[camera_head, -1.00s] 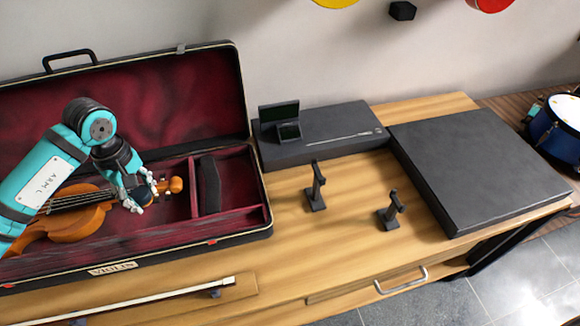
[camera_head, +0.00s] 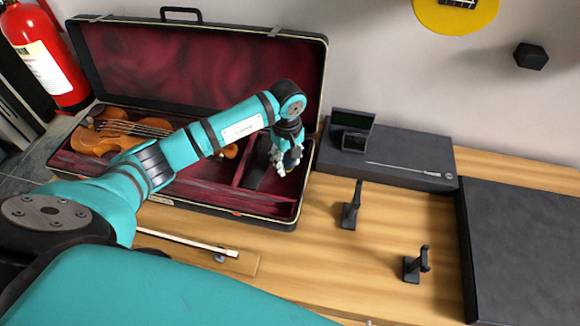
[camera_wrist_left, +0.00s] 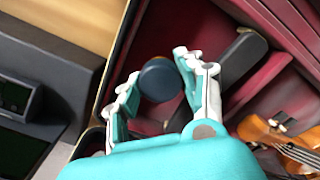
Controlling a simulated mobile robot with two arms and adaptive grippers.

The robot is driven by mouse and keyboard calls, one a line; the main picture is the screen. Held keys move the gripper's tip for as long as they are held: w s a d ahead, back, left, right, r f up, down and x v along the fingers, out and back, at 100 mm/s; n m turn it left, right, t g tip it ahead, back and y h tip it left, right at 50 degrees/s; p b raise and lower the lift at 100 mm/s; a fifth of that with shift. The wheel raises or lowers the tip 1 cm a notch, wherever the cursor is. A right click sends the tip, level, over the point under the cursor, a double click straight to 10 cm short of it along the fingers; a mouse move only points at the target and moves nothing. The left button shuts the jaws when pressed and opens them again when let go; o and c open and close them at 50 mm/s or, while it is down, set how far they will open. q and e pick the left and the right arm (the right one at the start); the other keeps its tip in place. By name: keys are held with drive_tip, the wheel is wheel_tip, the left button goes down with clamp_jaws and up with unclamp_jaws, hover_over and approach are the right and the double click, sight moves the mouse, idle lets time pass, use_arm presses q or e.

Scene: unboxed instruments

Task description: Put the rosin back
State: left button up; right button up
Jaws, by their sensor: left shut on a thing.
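The rosin (camera_wrist_left: 160,79), a dark blue round puck, sits between the fingers of my left gripper (camera_wrist_left: 158,88) in the left wrist view. The gripper is shut on it. In the head view my left gripper (camera_head: 286,166) is over the right-hand compartment of the open violin case (camera_head: 200,66), and its fingers mostly hide the rosin. The case is black with dark red lining. The violin (camera_head: 105,135) lies in its left part, partly behind my arm. I cannot tell whether the rosin touches the case floor. My right gripper is not in view.
A dark padded piece (camera_wrist_left: 238,58) lies in the case beside the gripper. A bow (camera_head: 190,242) lies in front of the case. A black box with a small screen (camera_head: 390,155) and two small black stands (camera_head: 351,208) are to the right. A fire extinguisher (camera_head: 45,50) stands far left.

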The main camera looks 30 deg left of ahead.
sight(288, 175)
use_arm(q)
wheel_tip(288, 175, down, 4)
drive_tip(key=shift+d+r+p, duration=0.15)
drive_tip(key=shift+p, duration=0.25)
drive_tip(key=shift+f, duration=0.3)
drive_tip(key=o, duration=1)
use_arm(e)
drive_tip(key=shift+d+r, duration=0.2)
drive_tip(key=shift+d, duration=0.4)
use_arm(q)
drive_tip(key=shift+r, duration=0.25)
drive_tip(key=shift+w+r, duration=0.1)
drive_tip(key=shift+r, duration=0.2)
wheel_tip(288, 175, up, 11)
drive_tip(key=b, duration=0.3)
drive_tip(key=shift+r, duration=0.15)
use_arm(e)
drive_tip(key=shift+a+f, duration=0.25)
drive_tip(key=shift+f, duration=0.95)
